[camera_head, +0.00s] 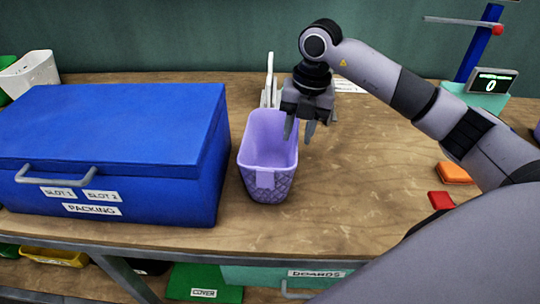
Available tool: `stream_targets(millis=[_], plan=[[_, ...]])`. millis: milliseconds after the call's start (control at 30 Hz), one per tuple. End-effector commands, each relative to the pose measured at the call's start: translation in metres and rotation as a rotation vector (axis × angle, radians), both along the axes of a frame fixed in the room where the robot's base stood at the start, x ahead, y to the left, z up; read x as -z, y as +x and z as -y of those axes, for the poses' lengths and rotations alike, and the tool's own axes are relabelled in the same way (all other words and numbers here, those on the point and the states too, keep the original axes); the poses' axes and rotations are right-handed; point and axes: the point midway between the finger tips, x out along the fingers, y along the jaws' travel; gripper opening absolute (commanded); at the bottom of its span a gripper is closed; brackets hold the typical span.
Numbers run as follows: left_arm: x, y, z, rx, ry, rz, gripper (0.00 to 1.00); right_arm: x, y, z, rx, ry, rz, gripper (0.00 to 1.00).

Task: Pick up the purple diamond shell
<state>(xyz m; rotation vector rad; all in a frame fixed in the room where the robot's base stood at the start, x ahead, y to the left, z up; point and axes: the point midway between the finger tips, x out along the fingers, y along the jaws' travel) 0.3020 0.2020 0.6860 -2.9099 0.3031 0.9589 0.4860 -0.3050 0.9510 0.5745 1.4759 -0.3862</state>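The purple diamond shell (267,182) is an open, tapered bin with a diamond-patterned front and a small tab at its rim. It stands upright on the wooden table, right of the blue box. My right gripper (300,131) points down at the shell's far right rim, with its fingers apart. One finger overlaps the opening in the picture and the other is just outside the right wall. I cannot tell whether either finger touches the wall. My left gripper is not in view.
A closed blue box (110,150) labelled PACKING fills the left of the table (350,180). A white upright piece (270,83) stands behind the shell. Orange (454,173) and red (441,201) blocks lie at right, near a display (491,85) reading 0. The table right of the shell is clear.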

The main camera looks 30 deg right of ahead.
Motion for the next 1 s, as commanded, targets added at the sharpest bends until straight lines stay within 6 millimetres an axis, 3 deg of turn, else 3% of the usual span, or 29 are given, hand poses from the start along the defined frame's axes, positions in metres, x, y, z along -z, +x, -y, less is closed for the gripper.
stream_targets(millis=[400, 733, 867, 1000], plan=[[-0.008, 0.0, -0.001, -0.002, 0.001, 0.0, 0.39, 0.055, -0.003, -0.008, -0.003, 0.003, -0.002, 0.35], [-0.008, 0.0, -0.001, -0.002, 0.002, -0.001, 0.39, 0.064, -0.002, -0.009, -0.004, 0.002, 0.002, 0.35], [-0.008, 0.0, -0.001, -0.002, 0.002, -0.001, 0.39, 0.063, -0.002, -0.009, -0.004, 0.002, 0.002, 0.0], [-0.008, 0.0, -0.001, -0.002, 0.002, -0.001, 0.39, 0.063, -0.001, -0.009, -0.004, 0.003, 0.003, 0.0]])
